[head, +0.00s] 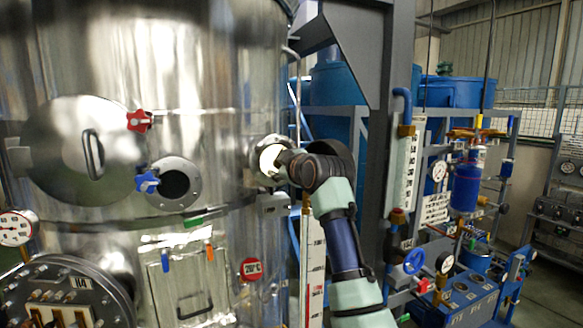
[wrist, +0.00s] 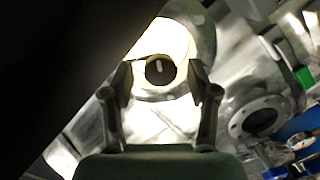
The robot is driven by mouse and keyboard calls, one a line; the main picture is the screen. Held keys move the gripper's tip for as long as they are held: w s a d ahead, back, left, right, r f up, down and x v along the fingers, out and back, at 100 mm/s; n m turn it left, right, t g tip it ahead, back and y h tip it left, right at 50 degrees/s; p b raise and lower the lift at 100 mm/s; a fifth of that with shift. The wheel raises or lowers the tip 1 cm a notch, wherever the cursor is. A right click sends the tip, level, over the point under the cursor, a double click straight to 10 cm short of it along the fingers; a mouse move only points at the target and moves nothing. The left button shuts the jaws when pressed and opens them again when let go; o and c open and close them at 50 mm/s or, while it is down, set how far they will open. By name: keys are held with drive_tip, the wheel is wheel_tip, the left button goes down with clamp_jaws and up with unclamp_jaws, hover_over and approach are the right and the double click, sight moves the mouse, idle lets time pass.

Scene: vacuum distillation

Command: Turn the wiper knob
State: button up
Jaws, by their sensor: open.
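In the wrist view, a small round black knob (wrist: 160,70) with a pale bar on its face, which looks like the wiper knob, sits in front of a brightly lit round sight glass (wrist: 178,38). My gripper (wrist: 160,80) is open, with one finger on each side of the knob and visible gaps between. I cannot tell how far the fingertips are from it in depth. In the head view, my gripper (head: 283,160) is at the lit sight glass (head: 267,158) on the right side of the steel vessel. The knob is hidden there.
The steel vessel (head: 215,110) carries a red star knob (head: 139,121), a blue star knob (head: 147,181) and a dark flanged port (head: 174,183) left of my gripper. That flanged port may be the one in the wrist view (wrist: 258,115). A grey steel post (head: 398,60) stands right of my arm.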

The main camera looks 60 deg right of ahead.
drive_tip(key=v, duration=1)
drive_tip(key=shift+s+a, duration=0.2)
